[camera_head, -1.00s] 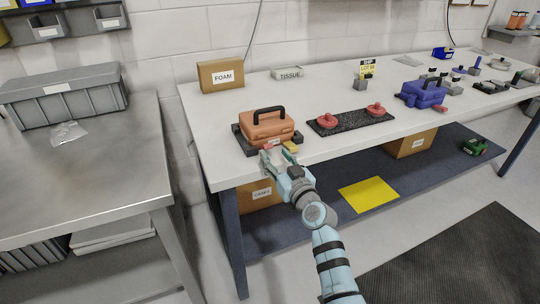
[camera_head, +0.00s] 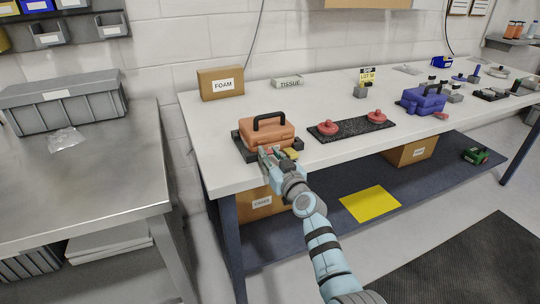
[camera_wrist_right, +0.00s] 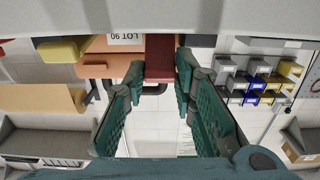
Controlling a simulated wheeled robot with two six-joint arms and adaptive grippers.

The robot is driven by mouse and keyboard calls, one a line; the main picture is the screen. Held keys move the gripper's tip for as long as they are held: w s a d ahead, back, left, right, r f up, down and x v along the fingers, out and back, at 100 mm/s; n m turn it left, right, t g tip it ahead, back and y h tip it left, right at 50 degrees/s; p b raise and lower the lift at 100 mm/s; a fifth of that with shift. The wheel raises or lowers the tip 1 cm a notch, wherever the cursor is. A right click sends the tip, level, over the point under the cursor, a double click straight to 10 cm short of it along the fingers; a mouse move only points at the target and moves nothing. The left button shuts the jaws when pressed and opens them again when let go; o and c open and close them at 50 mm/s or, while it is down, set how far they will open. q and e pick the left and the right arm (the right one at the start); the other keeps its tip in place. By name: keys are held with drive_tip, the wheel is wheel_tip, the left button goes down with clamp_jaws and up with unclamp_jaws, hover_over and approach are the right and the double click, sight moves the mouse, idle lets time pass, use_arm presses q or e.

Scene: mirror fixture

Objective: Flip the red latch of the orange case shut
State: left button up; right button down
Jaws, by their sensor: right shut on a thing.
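The orange case (camera_head: 266,134) stands closed, black handle up, on a dark base (camera_head: 243,148) near the left front corner of the white table. My right gripper (camera_head: 267,152) is at the case's front face. In the right wrist view, the red latch (camera_wrist_right: 160,57) sits between the fingertips of the right gripper (camera_wrist_right: 160,75), which is shut on it. The orange case (camera_wrist_right: 112,60) with a white lot label fills the area behind. In the head view the gripper mostly hides the latch. I cannot tell whether the latch is seated. My left gripper is not in view.
A FOAM box (camera_head: 221,83) and TISSUE box (camera_head: 287,81) stand behind. Bare table lies left of the case.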

drive_tip(key=r+g+p, duration=0.1)
drive_tip(key=p, duration=0.4)
drive_tip(key=r+g+h+p, duration=0.1)
drive_tip(key=p, duration=0.3)
drive_tip(key=shift+w+a+r+g+p, duration=0.15)
drive_tip(key=shift+w+r+g+p, duration=0.2)
drive_tip(key=shift+r+g, duration=0.05)
drive_tip(key=shift+w+a+f+g+h+p, duration=0.1)
drive_tip(key=shift+w+g+h+p, duration=0.3)
drive_tip(key=shift+g+p, duration=0.5)
drive_tip(key=shift+w+f+g+b, duration=0.25)
drive_tip(key=shift+g+b, duration=0.1)
drive_tip(key=shift+g, duration=0.15)
drive_tip(key=c, duration=1.3)
unclamp_jaws()
drive_tip(key=shift+s, duration=0.1)
